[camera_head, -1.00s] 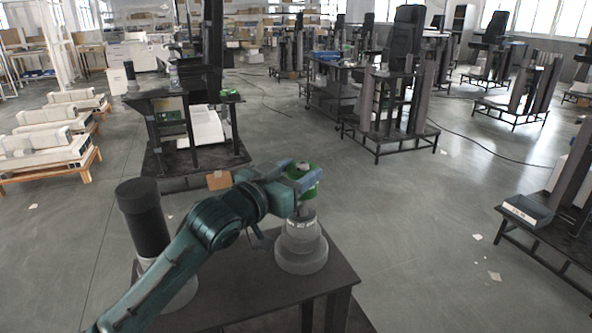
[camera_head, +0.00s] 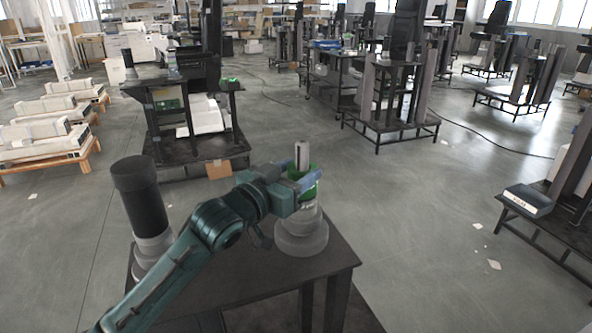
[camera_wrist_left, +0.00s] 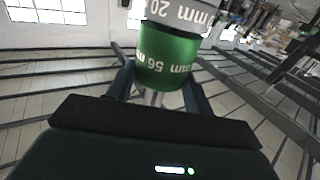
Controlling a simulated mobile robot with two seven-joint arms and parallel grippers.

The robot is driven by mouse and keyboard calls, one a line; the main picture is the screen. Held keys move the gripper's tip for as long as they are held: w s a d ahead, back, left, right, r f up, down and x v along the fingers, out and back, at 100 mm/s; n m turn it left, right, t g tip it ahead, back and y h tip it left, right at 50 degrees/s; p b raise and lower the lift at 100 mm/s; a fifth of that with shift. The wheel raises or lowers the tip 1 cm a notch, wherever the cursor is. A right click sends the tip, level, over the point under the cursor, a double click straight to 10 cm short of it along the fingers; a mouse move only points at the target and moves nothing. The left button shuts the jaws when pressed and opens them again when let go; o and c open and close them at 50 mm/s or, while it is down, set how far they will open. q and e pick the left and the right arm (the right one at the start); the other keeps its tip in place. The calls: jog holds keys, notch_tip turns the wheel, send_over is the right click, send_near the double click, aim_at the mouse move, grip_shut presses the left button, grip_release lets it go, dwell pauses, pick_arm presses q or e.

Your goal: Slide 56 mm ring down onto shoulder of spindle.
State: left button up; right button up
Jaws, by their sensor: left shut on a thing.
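The green ring (camera_head: 309,185), marked 56 mm in the left wrist view (camera_wrist_left: 165,62), is around the grey spindle (camera_head: 301,234). The spindle's upper end (camera_head: 302,155) sticks up above the ring. My left gripper (camera_head: 303,184) is shut on the ring, with one finger on each side of it in the left wrist view (camera_wrist_left: 160,80). In that upside-down view the ring's lower edge appears to meet a grey spindle section (camera_wrist_left: 180,14) marked 20 mm. I cannot tell whether it bears fully on the shoulder. My right gripper is not in view.
The spindle stands on a dark table (camera_head: 245,285). A black cylinder (camera_head: 141,197) on a grey base stands at the table's left. Dark workstations (camera_head: 195,130) stand beyond, with open floor between.

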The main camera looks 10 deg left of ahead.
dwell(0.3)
pick_arm(q)
jog(key=o, duration=1.1)
jog(key=shift+o, duration=0.9)
jog(key=shift+f, duration=0.15)
jog(key=b+v, duration=0.1)
jog(key=v, duration=1.2)
jog(key=shift+s, duration=0.15)
